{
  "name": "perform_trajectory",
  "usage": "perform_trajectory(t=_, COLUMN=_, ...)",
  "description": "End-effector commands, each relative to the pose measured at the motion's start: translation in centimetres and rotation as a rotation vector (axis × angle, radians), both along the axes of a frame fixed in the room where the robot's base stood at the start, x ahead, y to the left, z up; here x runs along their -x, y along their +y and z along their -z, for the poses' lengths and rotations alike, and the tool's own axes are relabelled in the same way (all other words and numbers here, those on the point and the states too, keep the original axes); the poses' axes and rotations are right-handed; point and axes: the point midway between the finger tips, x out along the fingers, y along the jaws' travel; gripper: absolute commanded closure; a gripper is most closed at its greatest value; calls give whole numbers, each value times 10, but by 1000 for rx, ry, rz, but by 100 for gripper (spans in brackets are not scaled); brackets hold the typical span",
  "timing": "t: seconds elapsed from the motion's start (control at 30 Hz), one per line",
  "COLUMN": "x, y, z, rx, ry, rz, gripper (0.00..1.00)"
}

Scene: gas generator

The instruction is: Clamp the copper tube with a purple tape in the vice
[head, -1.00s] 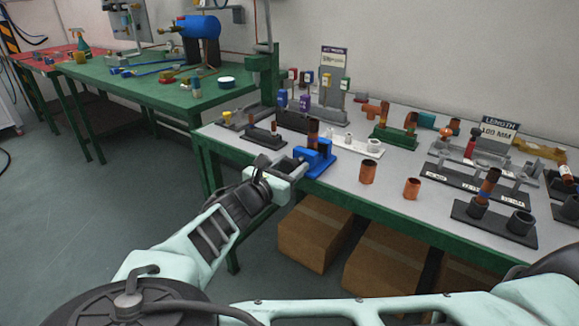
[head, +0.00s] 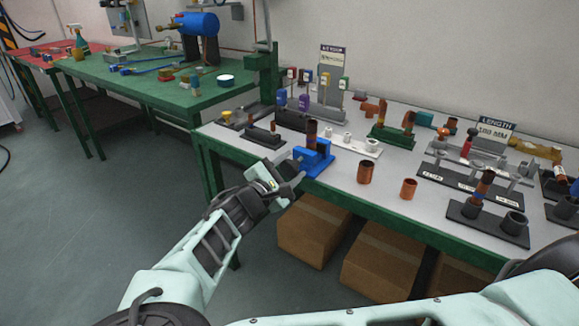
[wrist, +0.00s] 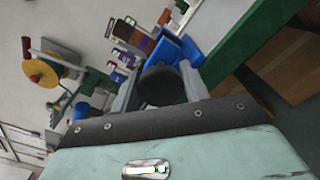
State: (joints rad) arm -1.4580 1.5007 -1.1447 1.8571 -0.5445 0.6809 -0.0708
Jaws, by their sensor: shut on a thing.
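The blue vice (head: 318,163) stands at the front edge of the grey-topped table. A copper tube (head: 312,130) stands upright in it, with a darker band; I cannot make out the band's colour. The wrist view also shows the blue vice (wrist: 178,52) and the tube (wrist: 138,42) beyond my fingers. My gripper (head: 292,186) is at the vice's front, just off the table edge. In the wrist view my gripper (wrist: 160,88) is shut on a dark round knob (wrist: 161,84) in front of the vice, which looks like its handle.
Two loose copper pieces (head: 366,172) (head: 408,189) stand to the right of the vice. A black holder (head: 488,222) with a tube is further right. A white rack (head: 357,146) is behind. Cardboard boxes (head: 313,232) sit under the table.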

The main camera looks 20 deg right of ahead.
Motion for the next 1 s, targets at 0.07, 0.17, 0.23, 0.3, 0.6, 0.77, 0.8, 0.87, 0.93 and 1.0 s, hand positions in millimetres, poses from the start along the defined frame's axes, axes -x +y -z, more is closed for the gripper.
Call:
perform_trajectory(t=0.07, x=1, y=1, z=1, rx=-41, ry=-58, rz=-1, gripper=77)
perform_trajectory(t=0.17, x=1, y=0, z=2, rx=-96, ry=-134, rz=-1, gripper=77)
perform_trajectory(t=0.23, x=1, y=0, z=3, rx=-136, ry=-188, rz=0, gripper=77)
perform_trajectory(t=0.3, x=1, y=0, z=3, rx=-175, ry=-242, rz=-1, gripper=77)
perform_trajectory(t=0.6, x=2, y=0, z=5, rx=-343, ry=-473, rz=0, gripper=77)
perform_trajectory(t=0.77, x=2, y=0, z=7, rx=-433, ry=-595, rz=0, gripper=77)
perform_trajectory(t=0.8, x=2, y=0, z=7, rx=-454, ry=-625, rz=0, gripper=77)
perform_trajectory(t=0.87, x=2, y=0, z=8, rx=-488, ry=-672, rz=0, gripper=77)
perform_trajectory(t=0.93, x=2, y=0, z=8, rx=-528, ry=-727, rz=0, gripper=77)
perform_trajectory(t=1.0, x=2, y=0, z=9, rx=-566, ry=-779, rz=0, gripper=77)
